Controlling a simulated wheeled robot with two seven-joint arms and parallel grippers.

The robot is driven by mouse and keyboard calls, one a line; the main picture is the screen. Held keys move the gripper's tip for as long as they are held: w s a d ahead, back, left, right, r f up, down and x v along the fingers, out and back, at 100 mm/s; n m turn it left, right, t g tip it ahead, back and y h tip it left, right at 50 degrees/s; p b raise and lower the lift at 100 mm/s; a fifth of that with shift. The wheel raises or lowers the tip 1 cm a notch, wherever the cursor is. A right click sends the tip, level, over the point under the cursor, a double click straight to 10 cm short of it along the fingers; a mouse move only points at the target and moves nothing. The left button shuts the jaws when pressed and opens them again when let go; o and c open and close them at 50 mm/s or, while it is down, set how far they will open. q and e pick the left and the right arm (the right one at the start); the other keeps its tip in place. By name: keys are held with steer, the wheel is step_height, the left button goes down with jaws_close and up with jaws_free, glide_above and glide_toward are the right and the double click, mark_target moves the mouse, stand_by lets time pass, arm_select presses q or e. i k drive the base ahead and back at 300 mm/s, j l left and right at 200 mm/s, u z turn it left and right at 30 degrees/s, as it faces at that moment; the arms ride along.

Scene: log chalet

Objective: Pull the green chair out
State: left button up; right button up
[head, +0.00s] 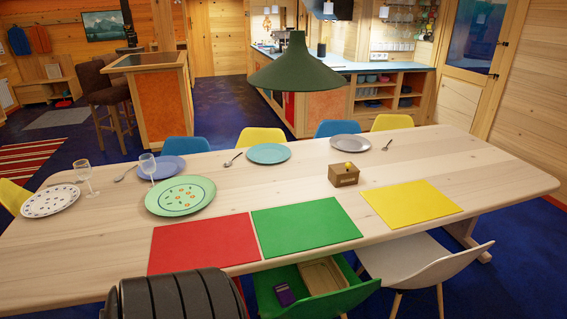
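The green chair (348,298) stands at the near side of the long wooden table (480,180), at the bottom middle of the head view. Its seat is partly under the tabletop, and the picture's bottom edge cuts off its lower part. A wooden tray (322,276) and a small dark purple item (285,294) lie on the seat. A dark ribbed shape at the lower left covers the area to the left of the chair. Neither of my grippers is in view, so their state does not show.
A white chair (425,265) stands close to the right of the green chair. Red (203,243), green (305,226) and yellow (410,203) mats lie on the table, with plates, glasses and a small wooden box (343,176). A green lamp (296,70) hangs above. Blue floor shows at the lower right.

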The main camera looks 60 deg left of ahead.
mark_target(309, 299)
steer(key=u, duration=2.3)
steer(key=l+u, duration=0.55)
steer(key=l, duration=0.25)
steer(key=k+l+u, duration=0.15)
steer(key=l+u, duration=0.15)
steer(key=k+l+u, duration=0.1)
steer(key=l+u, duration=0.2)
steer(key=l, duration=0.2)
steer(key=k+l+u, duration=0.25)
steer(key=i+l, duration=0.1)
